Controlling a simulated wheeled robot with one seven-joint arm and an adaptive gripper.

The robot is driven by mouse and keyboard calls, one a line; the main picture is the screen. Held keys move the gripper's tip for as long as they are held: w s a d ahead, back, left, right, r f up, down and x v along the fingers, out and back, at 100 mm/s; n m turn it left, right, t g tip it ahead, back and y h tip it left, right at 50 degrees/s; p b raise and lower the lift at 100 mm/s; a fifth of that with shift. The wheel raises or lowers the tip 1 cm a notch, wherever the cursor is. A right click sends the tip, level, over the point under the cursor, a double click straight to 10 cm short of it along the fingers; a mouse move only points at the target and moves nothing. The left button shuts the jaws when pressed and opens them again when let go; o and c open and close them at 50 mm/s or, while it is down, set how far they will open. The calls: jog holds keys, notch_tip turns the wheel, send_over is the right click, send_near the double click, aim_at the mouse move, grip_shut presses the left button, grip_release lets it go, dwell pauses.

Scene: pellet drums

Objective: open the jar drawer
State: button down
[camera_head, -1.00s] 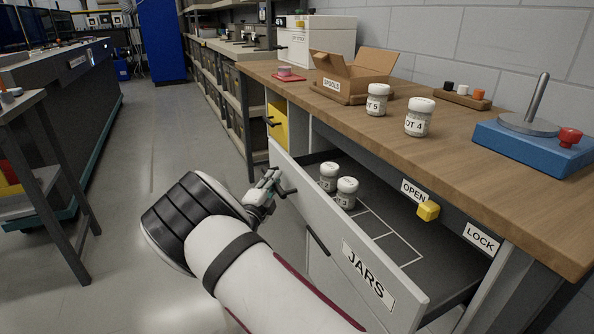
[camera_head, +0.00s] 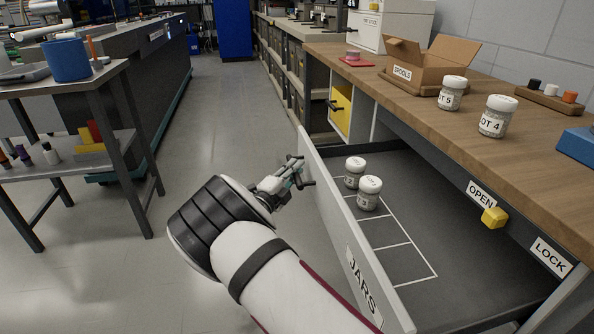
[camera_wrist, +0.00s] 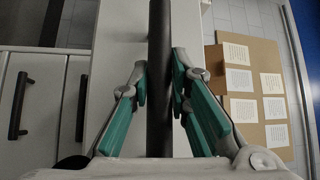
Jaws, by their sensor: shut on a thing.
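The jar drawer (camera_head: 335,215), with a grey front and a JARS label, stands pulled far out of the bench. Two lidded jars, the nearer one (camera_head: 369,193) and the farther one (camera_head: 355,172), stand upright at its far end beside white marked squares. My gripper (camera_head: 296,178) is at the far end of the drawer front, on its outer side. In the wrist view my gripper (camera_wrist: 161,90) has its teal fingers on either side of the dark drawer handle (camera_wrist: 160,50), shut on it. The yellow latch knob (camera_head: 494,217) sits between the OPEN and LOCK labels, nearer OPEN.
Two jars, LOT 5 (camera_head: 452,93) and LOT 4 (camera_head: 496,117), stand on the wooden bench top (camera_head: 420,118) near an open cardboard box (camera_head: 428,65). A side table (camera_head: 60,85) stands at the left. The floor (camera_head: 200,140) between is clear.

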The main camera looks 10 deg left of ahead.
jog(key=shift+f, duration=0.15)
jog(key=c, duration=1.5)
grip_release()
jog(key=v, duration=1.2)
jog(key=shift+a, duration=0.1)
